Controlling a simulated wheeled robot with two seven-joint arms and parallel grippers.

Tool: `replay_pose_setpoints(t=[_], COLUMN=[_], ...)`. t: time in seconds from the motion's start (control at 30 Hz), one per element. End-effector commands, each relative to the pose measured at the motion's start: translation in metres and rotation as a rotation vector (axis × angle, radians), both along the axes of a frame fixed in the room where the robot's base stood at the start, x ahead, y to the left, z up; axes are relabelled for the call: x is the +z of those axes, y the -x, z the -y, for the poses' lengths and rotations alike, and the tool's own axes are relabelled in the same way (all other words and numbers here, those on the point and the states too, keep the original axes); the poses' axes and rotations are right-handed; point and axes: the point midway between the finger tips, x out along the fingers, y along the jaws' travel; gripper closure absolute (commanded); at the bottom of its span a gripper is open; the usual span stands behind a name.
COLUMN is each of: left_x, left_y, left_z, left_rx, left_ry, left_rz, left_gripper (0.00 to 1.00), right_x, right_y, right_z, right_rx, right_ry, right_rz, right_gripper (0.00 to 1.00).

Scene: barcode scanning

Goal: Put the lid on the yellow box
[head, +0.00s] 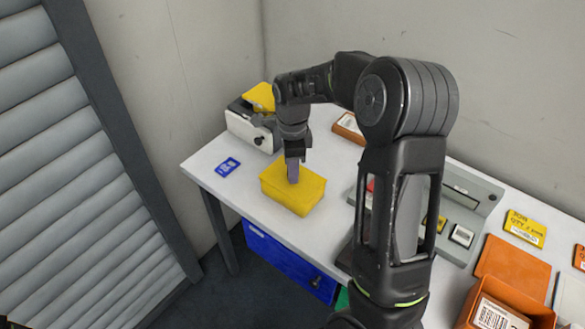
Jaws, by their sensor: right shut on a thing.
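The yellow box (292,200) sits on the white table, left of my right arm. Its top is covered by a flat yellow surface, which looks like the lid (312,183); I cannot make out a seam between lid and box. My right gripper (293,176) points straight down at the middle of this top. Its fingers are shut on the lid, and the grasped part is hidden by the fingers. My left gripper is not in view.
A white and black device with a yellow piece on top (260,97) stands behind. A blue card (228,167) lies left of the box. A grey panel (465,190), a yellow label (525,228) and an orange bin (503,305) are at right. A blue drawer (287,262) is below the table.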

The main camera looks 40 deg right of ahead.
Motion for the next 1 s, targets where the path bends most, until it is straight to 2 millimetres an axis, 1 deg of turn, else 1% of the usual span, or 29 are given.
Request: replay_pose_setpoints(t=[0.73,0.77,1.0], left_x=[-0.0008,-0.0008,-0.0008], left_y=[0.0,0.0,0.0], left_z=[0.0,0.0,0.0], left_rx=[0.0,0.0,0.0], left_ry=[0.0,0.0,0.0], left_rz=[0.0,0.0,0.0], left_gripper=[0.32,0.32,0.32], right_x=[-0.0019,-0.0019,-0.0019], right_y=[-0.0001,-0.0001,0.0], right_z=[0.0,0.0,0.0001], right_rx=[0.0,0.0,0.0], right_ry=[0.0,0.0,0.0], right_rz=[0.0,0.0,0.0], right_gripper=[1.0,0.72,0.53])
